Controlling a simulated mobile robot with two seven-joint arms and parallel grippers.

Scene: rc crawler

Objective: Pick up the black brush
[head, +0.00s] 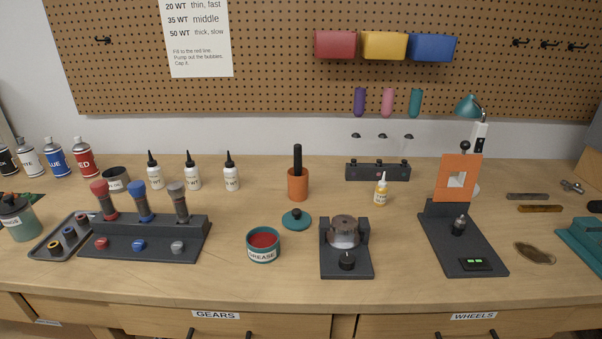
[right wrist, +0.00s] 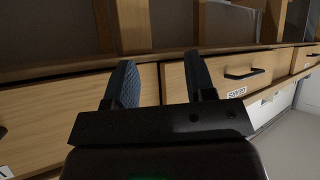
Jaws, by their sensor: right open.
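A black brush handle (head: 297,159) stands upright in an orange cup (head: 298,187) at the middle of the workbench; the brush's lower end is hidden inside the cup. My right gripper (right wrist: 160,85) shows only in the right wrist view. Its two blue-padded fingers are apart with nothing between them, in front of the bench's wooden drawers. It is well away from the brush. My left gripper is in neither view.
The teal grease tin (head: 263,246), its teal lid (head: 296,219) and a dark device (head: 346,258) stand in front of the cup. White bottles (head: 231,171) are to its left, a small yellow bottle (head: 381,190) to its right. Drawers (head: 215,324) line the bench front.

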